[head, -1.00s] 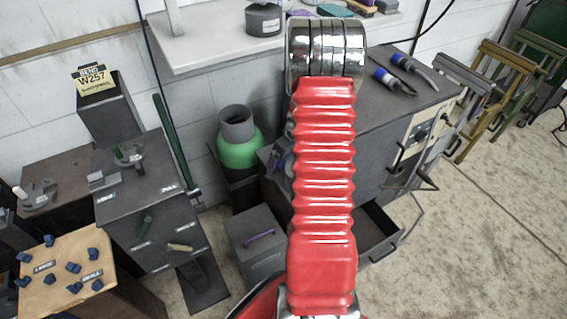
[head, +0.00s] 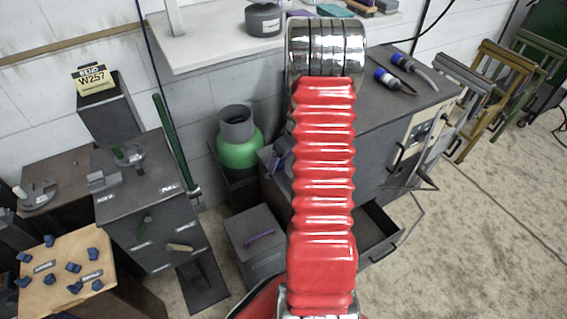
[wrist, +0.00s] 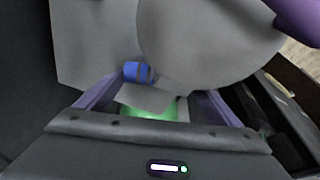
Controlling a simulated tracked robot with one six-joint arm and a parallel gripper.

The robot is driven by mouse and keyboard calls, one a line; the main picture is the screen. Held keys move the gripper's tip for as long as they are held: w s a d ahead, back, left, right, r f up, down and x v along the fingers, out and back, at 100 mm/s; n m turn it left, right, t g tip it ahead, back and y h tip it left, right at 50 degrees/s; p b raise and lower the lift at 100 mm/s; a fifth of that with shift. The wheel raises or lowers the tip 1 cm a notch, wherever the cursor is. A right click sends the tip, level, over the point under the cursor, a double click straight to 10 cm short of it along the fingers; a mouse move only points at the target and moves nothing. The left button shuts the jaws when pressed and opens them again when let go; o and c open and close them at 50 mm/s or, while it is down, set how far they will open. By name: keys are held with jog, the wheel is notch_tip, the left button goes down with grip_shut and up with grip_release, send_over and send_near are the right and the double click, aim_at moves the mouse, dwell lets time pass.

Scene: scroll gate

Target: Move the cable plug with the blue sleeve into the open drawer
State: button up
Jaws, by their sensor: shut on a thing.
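My gripper (wrist: 158,90) shows purple fingers in the wrist view, closed around a piece with a blue sleeve, the cable plug (wrist: 138,71). The blue part shows near the left finger; much of the rest is hidden. The open drawer (head: 386,243) sticks out low at the cabinet front, right of my arm. Its inside is partly hidden by the arm.
A green bottle (head: 240,150) and a grey box (head: 255,243) stand left of the arm. A bent rail (head: 419,215) stands near the drawer.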

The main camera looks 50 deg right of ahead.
jog(key=shift+c, duration=1.2)
notch_tip(320, 180, up, 10)
jog(key=w+a+r, duration=0.1)
jog(key=w+a, duration=0.2)
jog(key=a, duration=0.7)
jog(key=w+a+r, duration=0.2)
jog(key=w+a, duration=0.2)
jog(key=a, duration=0.7)
jog(key=w+a+r, duration=0.2)
jog(key=w+a, duration=0.2)
jog(key=a, duration=0.7)
jog(key=shift+w, duration=0.2)
jog(key=shift+s, duration=0.1)
